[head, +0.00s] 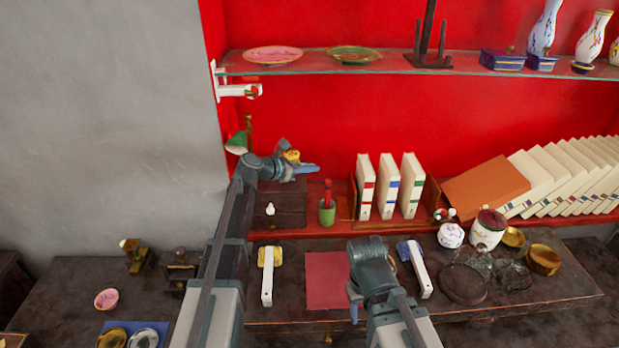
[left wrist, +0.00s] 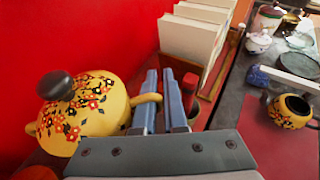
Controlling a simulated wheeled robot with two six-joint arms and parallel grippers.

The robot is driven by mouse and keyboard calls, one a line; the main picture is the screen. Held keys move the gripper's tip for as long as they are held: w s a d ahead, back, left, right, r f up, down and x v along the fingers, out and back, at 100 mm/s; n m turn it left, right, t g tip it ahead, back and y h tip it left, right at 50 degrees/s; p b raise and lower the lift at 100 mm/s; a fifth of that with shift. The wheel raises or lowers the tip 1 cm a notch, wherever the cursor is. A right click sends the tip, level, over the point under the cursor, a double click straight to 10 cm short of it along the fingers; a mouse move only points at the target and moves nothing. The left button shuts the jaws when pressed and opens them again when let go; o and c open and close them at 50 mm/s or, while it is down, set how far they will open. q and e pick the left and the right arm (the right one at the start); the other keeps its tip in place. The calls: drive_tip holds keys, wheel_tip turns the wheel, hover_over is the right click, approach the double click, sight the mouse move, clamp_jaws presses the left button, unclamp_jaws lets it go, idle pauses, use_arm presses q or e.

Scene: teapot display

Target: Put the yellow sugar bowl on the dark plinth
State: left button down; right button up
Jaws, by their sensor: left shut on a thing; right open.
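The yellow sugar bowl (left wrist: 85,115), with painted flowers and a dark-knobbed lid, is at the left of the left wrist view. My left gripper (left wrist: 165,100) is shut on its right-hand handle. In the head view a small part of the bowl (head: 291,156) shows behind my left gripper (head: 312,168), above a dark box-like block (head: 290,203) near the red wall. This block may be the dark plinth; I cannot tell for sure. The bowl looks upright; whether it touches anything is hidden. My right gripper (head: 354,300) is open, low over the table by the red mat.
A yellow flowered pot without a lid (left wrist: 290,110) stands on the red mat (head: 325,275). A green cup (head: 327,212) and upright books (head: 388,187) are right of the block. A green lamp (head: 238,142) is left of my left gripper. Jars and glassware crowd the table's right.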

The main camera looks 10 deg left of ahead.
use_arm(q)
wheel_tip(320, 180, down, 3)
drive_tip(key=shift+r+b, duration=0.2)
drive_tip(key=shift+b, duration=0.75)
drive_tip(key=shift+f, duration=0.15)
drive_tip(key=c, duration=1.4)
unclamp_jaws()
drive_tip(key=o, duration=0.4)
